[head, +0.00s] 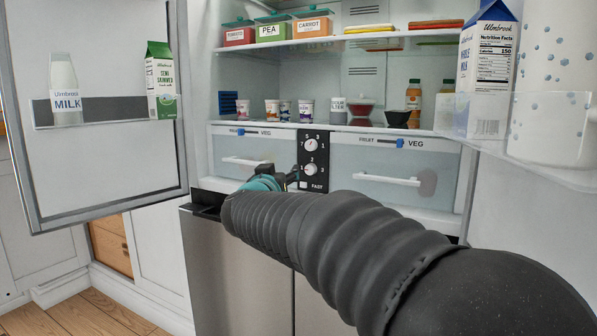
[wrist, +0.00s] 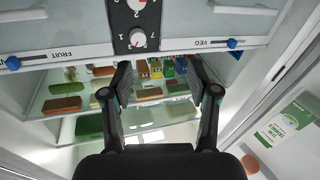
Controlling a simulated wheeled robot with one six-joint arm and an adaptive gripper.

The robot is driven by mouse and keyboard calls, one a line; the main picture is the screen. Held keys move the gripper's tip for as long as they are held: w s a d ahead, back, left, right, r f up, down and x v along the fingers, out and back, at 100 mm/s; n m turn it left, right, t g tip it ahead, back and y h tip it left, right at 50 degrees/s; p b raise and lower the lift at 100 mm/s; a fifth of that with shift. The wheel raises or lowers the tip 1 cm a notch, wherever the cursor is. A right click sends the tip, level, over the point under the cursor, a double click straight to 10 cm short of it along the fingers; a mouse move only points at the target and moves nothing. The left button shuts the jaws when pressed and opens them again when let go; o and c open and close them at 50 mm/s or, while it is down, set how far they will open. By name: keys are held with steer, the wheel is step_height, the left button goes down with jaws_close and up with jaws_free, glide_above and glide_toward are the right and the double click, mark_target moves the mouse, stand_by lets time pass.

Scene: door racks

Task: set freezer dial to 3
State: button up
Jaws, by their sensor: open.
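A black control panel (head: 313,161) sits between the two drawers of the open fridge. It carries an upper dial (head: 311,145) and a lower dial (head: 310,170), both white with numbers around them. I cannot tell which is the freezer dial, nor read the pointers surely. A "FAST" label is beneath them. My gripper (head: 277,183) is just left of and below the lower dial in the head view, partly hidden by my arm. In the wrist view my gripper (wrist: 164,85) is open and empty, its fingers apart, with a dial (wrist: 137,38) beyond the fingertips.
The left drawer (head: 243,160) and right drawer (head: 390,180) have handles and blue sliders beside the panel. The left door (head: 95,165) stands open with milk (head: 65,90) on its rack. A right door rack (head: 540,145) holds a carton and bottle. Shelves above hold food.

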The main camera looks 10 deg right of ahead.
mark_target(309, 170)
steer(key=w+d+f+g+h, duration=0.1)
steer(key=w+d, duration=0.1)
steer(key=w, duration=0.2)
steer(key=w+d+f+m+g+h, duration=0.1)
steer(key=w+d, duration=0.2)
steer(key=w, duration=0.1)
steer(key=w+d+f+m+h, duration=0.1)
steer(key=w+d+h, duration=0.1)
steer(key=w+d, duration=0.1)
steer(key=shift+w+d+g, duration=0.2)
steer(key=shift+w+g, duration=0.2)
steer(key=shift+w, duration=0.4)
jaws_close()
